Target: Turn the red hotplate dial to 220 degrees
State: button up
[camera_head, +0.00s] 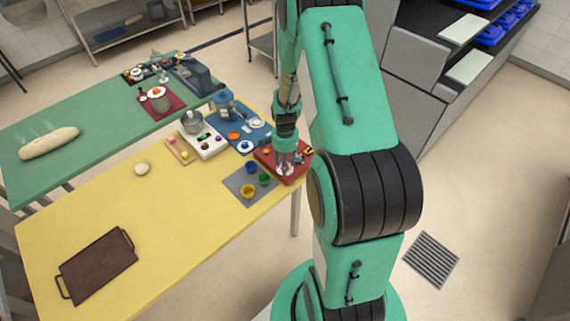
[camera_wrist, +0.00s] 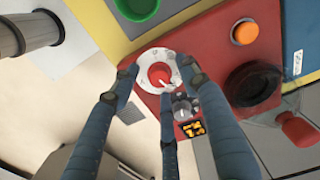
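The red hotplate dial (camera_wrist: 158,73) sits on a round white scale plate (camera_wrist: 146,60) on the red hotplate unit (camera_wrist: 205,35), near its edge. A small white mark shows on the dial's lower right; the scale figures are too small to read. My gripper (camera_wrist: 163,82) has its three fingers spread around the dial, with gaps visible between the fingertips and the red knob in the picture. I cannot tell its height above the dial. In the head view my gripper (camera_head: 285,166) points down over the red unit (camera_head: 297,176), and the dial is mostly hidden.
On the unit are a dark round part (camera_wrist: 253,85), an orange round piece (camera_wrist: 245,33) and a black-and-yellow label (camera_wrist: 193,129). A grey mat (camera_head: 235,183) with coloured cups lies beside it. The yellow table (camera_head: 150,220) holds a brown tray (camera_head: 97,266) farther off.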

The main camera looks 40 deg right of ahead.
jog(key=shift+r, duration=0.1)
notch_tip(320, 180, up, 12)
dwell(0.7)
dwell(0.6)
jog(key=s+a+r+n+t+b, duration=0.25)
jog(key=a+r+n, duration=0.45)
jog(key=a+r, duration=1.15)
jog(key=s+a+r+n+t+b, duration=0.1)
jog(key=s+a+r+n, duration=0.3)
jog(key=s, duration=0.4)
jog(key=s+a+r+n+t+b, duration=0.1)
jog(key=s+a+r+n+t, duration=0.1)
jog(key=s+a+r+n, duration=0.2)
jog(key=s+a+r, duration=0.2)
jog(key=s+a, duration=0.2)
jog(key=s, duration=0.1)
jog(key=shift+s+a+r, duration=0.15)
jog(key=shift+a+r, duration=0.2)
